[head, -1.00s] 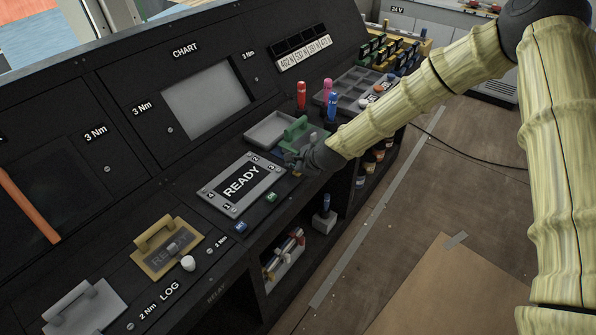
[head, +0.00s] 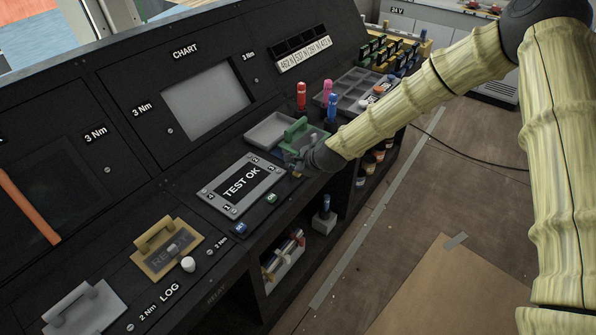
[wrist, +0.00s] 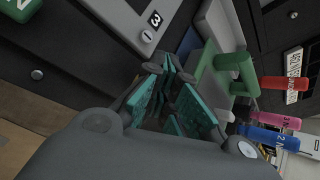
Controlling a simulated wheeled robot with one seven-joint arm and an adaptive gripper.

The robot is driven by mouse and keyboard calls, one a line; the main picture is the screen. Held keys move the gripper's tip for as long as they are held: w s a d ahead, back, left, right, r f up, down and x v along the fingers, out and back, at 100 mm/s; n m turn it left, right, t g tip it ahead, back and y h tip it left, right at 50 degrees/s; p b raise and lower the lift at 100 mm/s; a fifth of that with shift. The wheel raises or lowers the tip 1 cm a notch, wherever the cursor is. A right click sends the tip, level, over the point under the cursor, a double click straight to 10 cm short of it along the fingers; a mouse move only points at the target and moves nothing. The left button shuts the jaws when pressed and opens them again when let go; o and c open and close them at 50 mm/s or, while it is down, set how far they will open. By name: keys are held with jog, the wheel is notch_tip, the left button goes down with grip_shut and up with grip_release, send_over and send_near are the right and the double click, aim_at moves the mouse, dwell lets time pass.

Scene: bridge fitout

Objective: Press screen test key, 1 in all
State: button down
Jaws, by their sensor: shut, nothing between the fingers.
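The screen unit (head: 241,185) is a grey-framed panel on the console, with numbered screws at its corners. Its dark display (head: 240,183) reads "TEST OK". In front of it are a blue key (head: 240,229) and a green key (head: 271,198); I cannot read their lettering surely. A small yellowish piece (head: 298,175) shows just below my gripper. My gripper (head: 288,157) is shut and empty, low over the console at the screen unit's right end. In the wrist view its teal-padded fingers (wrist: 172,68) are beside the frame corner marked 3. Contact at the fingertips is hidden.
Red, pink and blue screwdrivers (head: 332,106) stand upright nearby. A tan cover with a handle (head: 168,248) and a white knob (head: 188,264) are at lower left.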

jog(key=shift+r, duration=0.65)
jog(key=shift+r+p, duration=0.1)
jog(key=shift+p, duration=0.25)
jog(key=shift+r+p, duration=1.4)
jog(key=shift+r, duration=1)
